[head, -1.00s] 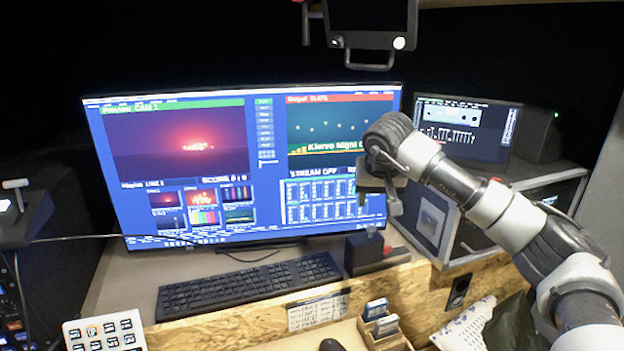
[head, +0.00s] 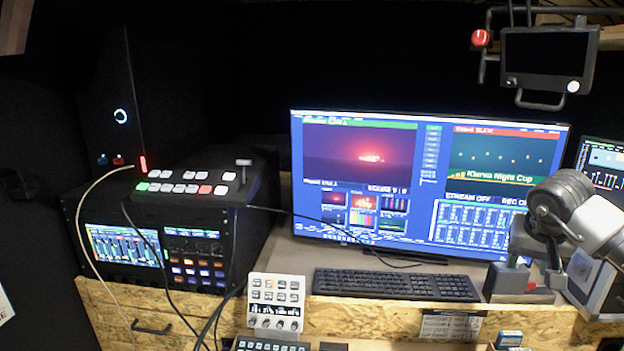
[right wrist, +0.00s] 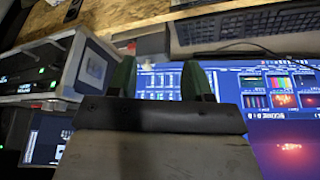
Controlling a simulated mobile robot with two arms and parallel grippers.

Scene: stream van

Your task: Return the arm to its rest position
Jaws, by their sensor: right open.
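My right gripper (head: 532,272) is at the right of the head view, in front of the lower right part of the large monitor (head: 340,150). In the right wrist view its two green-sided fingers (right wrist: 158,80) stand apart with nothing between them. The small dark box with a red part (head: 508,284) is on the desk just below and behind the gripper in the head view. A gap between them cannot be judged. My left gripper is not in view.
A black keyboard (head: 395,284) lies before the monitor. A switcher (head: 190,188) sits on a rack (head: 150,250) at left, with loose cables. A white button panel (head: 275,300) stands at the desk edge. A small screen (head: 550,60) hangs at upper right.

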